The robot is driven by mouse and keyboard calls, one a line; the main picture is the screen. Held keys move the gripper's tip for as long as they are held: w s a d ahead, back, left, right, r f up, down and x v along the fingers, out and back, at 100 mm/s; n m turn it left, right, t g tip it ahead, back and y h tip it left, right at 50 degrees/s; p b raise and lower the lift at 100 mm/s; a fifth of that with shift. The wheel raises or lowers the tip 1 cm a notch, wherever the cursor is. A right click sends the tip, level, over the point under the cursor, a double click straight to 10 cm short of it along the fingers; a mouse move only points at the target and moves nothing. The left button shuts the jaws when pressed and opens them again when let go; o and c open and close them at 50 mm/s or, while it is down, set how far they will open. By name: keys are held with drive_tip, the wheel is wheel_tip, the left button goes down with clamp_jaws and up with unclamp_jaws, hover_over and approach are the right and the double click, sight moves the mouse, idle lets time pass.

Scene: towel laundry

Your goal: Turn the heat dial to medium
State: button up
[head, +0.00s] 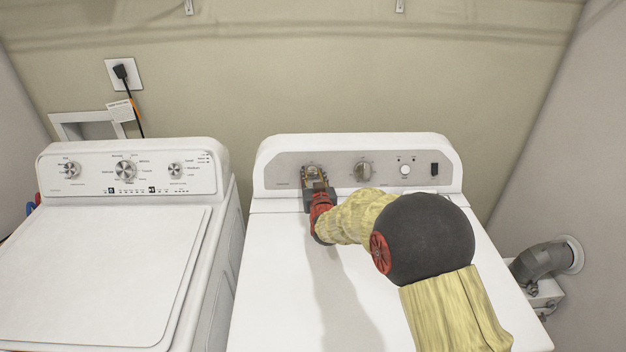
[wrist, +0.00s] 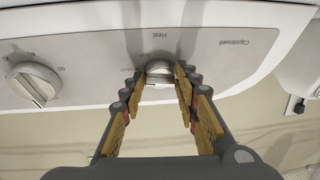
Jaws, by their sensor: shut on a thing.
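The heat dial (wrist: 160,70) is a small metallic knob on the grey panel of the right machine. In the wrist view it sits between my fingertips under an upside-down "Heat" label. My gripper (wrist: 161,82) has yellow-padded fingers on both sides of the dial and is shut on it. In the head view my gripper (head: 316,182) reaches the left part of the right machine's panel and covers most of the dial. The dial's pointer and setting marks are too small or hidden to read.
A washer (head: 90,265) with several knobs stands at left. A vent pipe (head: 540,260) is at right. The right machine's top is clear.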

idle(0.4)
drive_tip(key=o, duration=1.1)
drive_tip(key=s+d+r, duration=0.1)
drive_tip(key=s, duration=1.1)
drive_tip(key=shift+r, duration=0.25)
drive_tip(key=shift+w+d, duration=0.1)
